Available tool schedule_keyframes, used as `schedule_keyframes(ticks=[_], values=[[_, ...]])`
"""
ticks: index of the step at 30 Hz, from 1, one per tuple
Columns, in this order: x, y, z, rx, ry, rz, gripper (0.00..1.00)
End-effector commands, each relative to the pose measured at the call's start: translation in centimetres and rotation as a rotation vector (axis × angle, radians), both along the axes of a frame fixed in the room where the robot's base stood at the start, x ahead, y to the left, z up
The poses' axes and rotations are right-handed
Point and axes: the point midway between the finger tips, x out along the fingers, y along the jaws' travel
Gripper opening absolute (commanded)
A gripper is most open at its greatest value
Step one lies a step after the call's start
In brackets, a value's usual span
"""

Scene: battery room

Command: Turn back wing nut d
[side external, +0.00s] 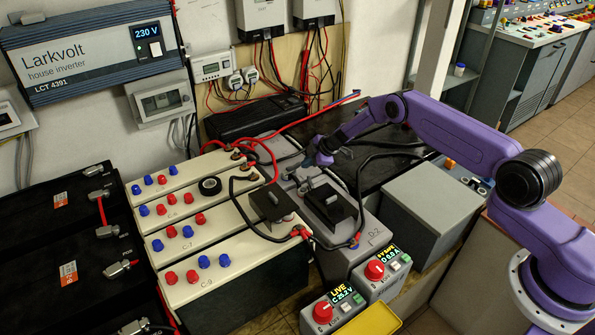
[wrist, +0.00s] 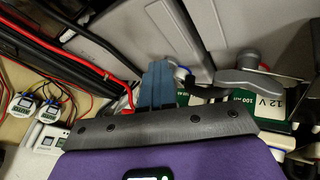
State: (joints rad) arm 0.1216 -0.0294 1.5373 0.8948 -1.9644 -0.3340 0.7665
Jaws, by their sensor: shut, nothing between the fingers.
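My gripper (side external: 322,157) is over the far part of the grey D battery bank (side external: 343,253), beside the black cables. In the wrist view its blue fingers (wrist: 158,72) are together and hold nothing. A grey winged piece (wrist: 248,82), which looks like a wing nut, stands to the right of the fingers, apart from them. I cannot read a letter on it, so I cannot tell if it is wing nut d. In the side view the terminals near my gripper are small and partly hidden. A black block with a grey handle (side external: 328,202) sits nearer on the D bank.
The cream C batteries (side external: 180,217) with red and blue caps stand left, with a black handled block (side external: 272,205) on them. Red and black cables cross around my gripper. A grey box (side external: 425,200) stands right. Two red-knobbed control boxes (side external: 376,271) (side external: 324,312) are in front.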

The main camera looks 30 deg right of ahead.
Motion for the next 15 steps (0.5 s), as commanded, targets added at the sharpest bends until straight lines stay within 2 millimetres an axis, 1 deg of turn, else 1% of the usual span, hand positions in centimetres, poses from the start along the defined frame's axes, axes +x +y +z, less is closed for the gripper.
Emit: schedule_keyframes(ticks=[8, 15], values=[[0.1, 0.0, 0.0, -0.003, -0.001, -0.003, 0.0], [0.4, 1.1, 0.0, -0.003, -0.003, 0.0, 0.0]])
